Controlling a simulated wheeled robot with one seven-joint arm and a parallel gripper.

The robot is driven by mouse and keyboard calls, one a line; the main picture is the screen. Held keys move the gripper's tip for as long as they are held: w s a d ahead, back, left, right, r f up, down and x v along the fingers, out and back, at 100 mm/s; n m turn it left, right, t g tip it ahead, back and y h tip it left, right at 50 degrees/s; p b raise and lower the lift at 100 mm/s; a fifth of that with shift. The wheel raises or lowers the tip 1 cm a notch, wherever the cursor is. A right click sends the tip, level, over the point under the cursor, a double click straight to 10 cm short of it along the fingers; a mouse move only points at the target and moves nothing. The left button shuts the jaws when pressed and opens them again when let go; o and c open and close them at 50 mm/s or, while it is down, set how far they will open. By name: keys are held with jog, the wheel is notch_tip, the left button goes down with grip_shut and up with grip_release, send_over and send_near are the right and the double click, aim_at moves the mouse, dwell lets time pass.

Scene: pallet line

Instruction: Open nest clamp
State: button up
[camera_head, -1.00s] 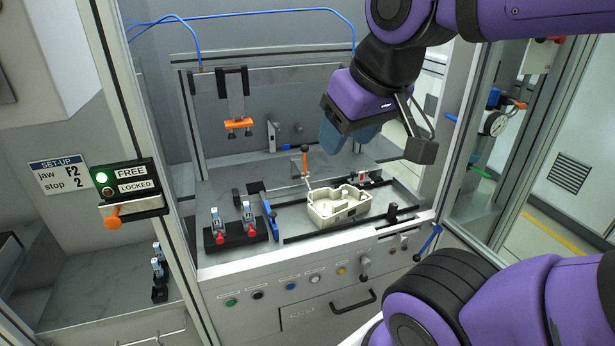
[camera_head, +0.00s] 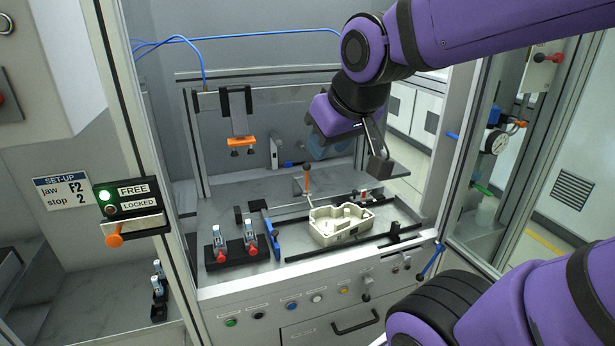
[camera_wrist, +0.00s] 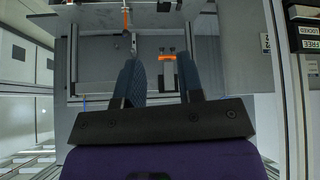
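The nest clamp appears to be the lever with an upright orange handle (camera_head: 306,181), standing at the back left of the cream housing (camera_head: 341,225) on the fixture bed. In the wrist view the orange handle (camera_wrist: 126,18) shows near the top edge. My gripper (camera_head: 328,150) hangs above and slightly right of the handle, apart from it. In the wrist view its two blue fingers (camera_wrist: 160,62) are spread with nothing between them. Whether the clamp presses on the housing cannot be told.
An orange-tipped tool (camera_head: 241,142) hangs at the back left. Two red-tipped clamps (camera_head: 234,250) stand front left of the housing. A panel with a FREE/LOCKED sign (camera_head: 131,198) shows a green light beside FREE. A door frame (camera_head: 455,160) stands right of the bed.

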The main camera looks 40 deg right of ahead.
aim_at(307, 170)
jog(key=w+d+f+t, duration=0.2)
jog(key=w+d+f, duration=0.15)
jog(key=w, duration=0.35)
jog(key=w+d+f+t+h, duration=0.1)
jog(key=w+d+f, duration=0.25)
jog(key=w, duration=0.25)
jog(key=w+d+f+t, duration=0.2)
jog(key=w+d+f, duration=0.15)
jog(key=w, duration=0.35)
jog(key=w+d+f+t, duration=0.1)
jog(key=d+f+t, duration=0.2)
jog(key=f, duration=0.4)
jog(key=w+d+f+t, duration=0.1)
jog(key=d+f+t, duration=0.25)
jog(key=f, duration=0.45)
jog(key=shift+m, duration=0.4)
jog(key=w, duration=0.3)
jog(key=w+d, duration=0.1)
jog(key=w, duration=0.6)
jog(key=shift+w+d+r, duration=0.15)
jog(key=shift+w+r, duration=0.15)
jog(key=shift+c, duration=0.2)
grip_shut()
